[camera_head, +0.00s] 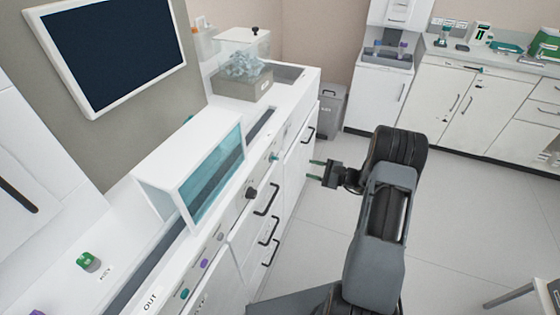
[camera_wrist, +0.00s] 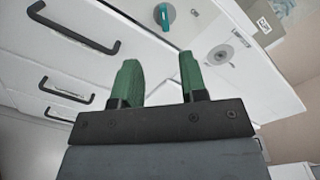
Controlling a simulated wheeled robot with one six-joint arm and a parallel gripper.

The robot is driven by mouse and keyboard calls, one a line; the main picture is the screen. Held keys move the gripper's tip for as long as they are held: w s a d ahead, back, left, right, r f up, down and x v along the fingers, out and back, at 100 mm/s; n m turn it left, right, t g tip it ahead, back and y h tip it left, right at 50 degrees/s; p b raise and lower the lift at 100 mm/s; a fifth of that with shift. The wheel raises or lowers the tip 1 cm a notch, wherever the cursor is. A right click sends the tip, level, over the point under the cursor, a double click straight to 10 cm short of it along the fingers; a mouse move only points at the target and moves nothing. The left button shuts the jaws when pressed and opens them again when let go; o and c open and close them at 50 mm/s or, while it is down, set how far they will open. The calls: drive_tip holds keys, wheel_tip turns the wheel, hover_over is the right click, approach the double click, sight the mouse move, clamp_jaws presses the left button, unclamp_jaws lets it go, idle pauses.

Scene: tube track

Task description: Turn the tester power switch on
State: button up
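A teal knob (camera_head: 274,156) with a pale pointer sits on the white front panel of the long bench, left of my gripper in the head view. It also shows at the top of the wrist view (camera_wrist: 164,15), beyond the fingertips. A black knob (camera_head: 250,192) sits nearer on the same panel. I cannot tell which control is the power switch. A round metal fitting (camera_wrist: 220,53) is right of the teal knob in the wrist view. My gripper (camera_head: 312,169) is open and empty, its green fingers (camera_wrist: 157,62) apart from the panel.
Black drawer handles (camera_head: 268,198) stick out below the panel. A grey waste bin (camera_head: 331,107) stands beyond the bench end.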

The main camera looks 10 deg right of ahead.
sight(277, 159)
drive_tip(key=shift+t, duration=0.3)
drive_tip(key=x, duration=0.4)
drive_tip(key=p+x, duration=0.1)
drive_tip(key=x, duration=0.3)
drive_tip(key=p+x, duration=0.1)
drive_tip(key=x, duration=0.4)
drive_tip(key=shift+w+f, duration=0.25)
drive_tip(key=shift+f, duration=0.1)
